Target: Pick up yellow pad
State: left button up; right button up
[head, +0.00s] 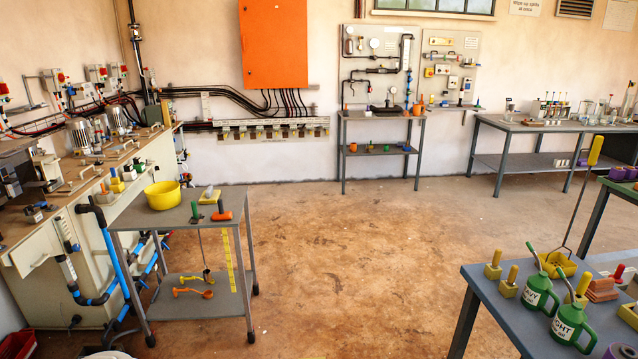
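Several yellow pieces could be the yellow pad, and I cannot tell which one is meant. On the right table, a yellow block with a handle (493,271) stands near the left edge, and a second yellow block with an orange handle (508,289) stands just in front of it. Another yellow block (628,314) is at the right picture edge, partly cut off. On the small grey cart at left, a yellow block with a grey top (209,198) sits beside a yellow bowl (163,195). Neither of my grippers shows in the head view.
Two green jugs (539,291) (573,326) stand on the right table (484,305). A long-handled yellow tool (593,150) rises behind them. The grey cart (160,220) stands by the left bench, with orange and yellow tools on its lower shelf. The floor between cart and table is clear.

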aim_at(210, 195)
jog(key=i+u, duration=0.15)
jog(key=i, duration=0.45)
jog(key=i+l+u, duration=0.2)
jog(key=i, duration=0.4)
jog(key=i+u, duration=0.15)
jog(key=i, duration=0.4)
